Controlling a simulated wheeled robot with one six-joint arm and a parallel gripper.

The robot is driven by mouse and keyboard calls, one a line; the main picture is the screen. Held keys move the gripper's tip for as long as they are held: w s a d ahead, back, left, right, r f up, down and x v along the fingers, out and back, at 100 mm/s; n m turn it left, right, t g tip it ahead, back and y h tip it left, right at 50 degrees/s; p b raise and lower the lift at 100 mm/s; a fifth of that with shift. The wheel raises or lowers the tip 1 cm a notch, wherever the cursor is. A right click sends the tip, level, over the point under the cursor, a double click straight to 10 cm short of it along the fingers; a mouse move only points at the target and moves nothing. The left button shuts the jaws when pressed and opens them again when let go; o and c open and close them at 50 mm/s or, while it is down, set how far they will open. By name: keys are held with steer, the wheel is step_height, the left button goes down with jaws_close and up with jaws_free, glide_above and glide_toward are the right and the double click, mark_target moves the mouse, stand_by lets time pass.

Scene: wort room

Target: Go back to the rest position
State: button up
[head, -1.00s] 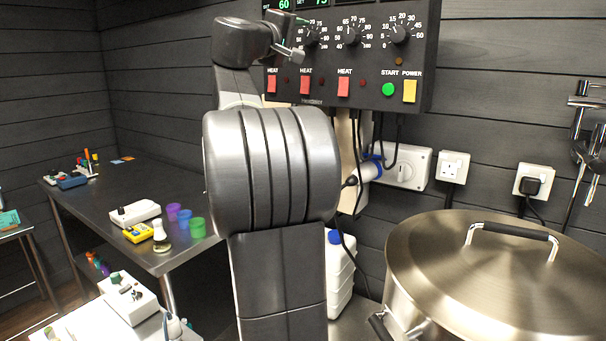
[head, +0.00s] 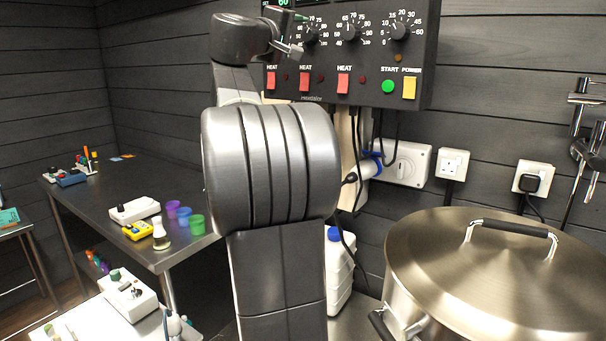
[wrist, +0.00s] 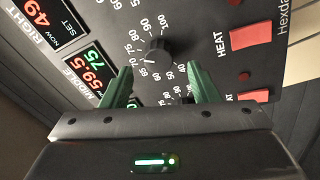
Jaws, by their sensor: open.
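My gripper (wrist: 160,78) shows in the wrist view with its two green fingers spread apart and nothing between them. A black dial knob (wrist: 157,52) on the control panel lies just beyond the fingertips; I see no contact, but the exact gap cannot be told. In the head view my arm rises in front of the panel (head: 440,40), and its end is up by the dials at the top left of the panel. The fingers are small and partly hidden there.
The panel carries red heat switches (head: 343,83), a green start button (head: 388,87) and a yellow power switch (head: 409,88). A large lidded steel pot (head: 480,270) stands at the right. A steel table (head: 110,185) with cups and small devices is at the left.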

steer(key=r+b+v, duration=0.1)
steer(key=b+v, duration=0.1)
steer(key=v, duration=0.8)
steer(key=p+x, duration=0.1)
steer(key=x, duration=0.3)
steer(key=p+x, duration=0.1)
steer(key=x, duration=0.3)
steer(key=p+x, duration=0.1)
steer(key=x, duration=0.4)
steer(key=shift+f, duration=0.35)
steer(key=shift+w+d+r+n+p, duration=0.2)
steer(key=shift+n+p, duration=0.1)
steer(key=shift+p, duration=0.45)
steer(key=shift+n+p, duration=0.4)
steer(key=shift+s+a+n+p, duration=0.1)
steer(key=shift+s+n+p, duration=0.15)
steer(key=shift+n+p, duration=0.6)
steer(key=n+p, duration=0.3)
steer(key=p, duration=0.1)
steer(key=shift+w+y, duration=0.1)
steer(key=shift+y, duration=0.2)
steer(key=n+p, duration=0.6)
steer(key=p, duration=0.4)
steer(key=shift+n+p, duration=0.25)
steer(key=shift+p, duration=0.15)
steer(key=b, duration=0.4)
glide_toward(305, 33)
steer(key=shift+s, duration=0.25)
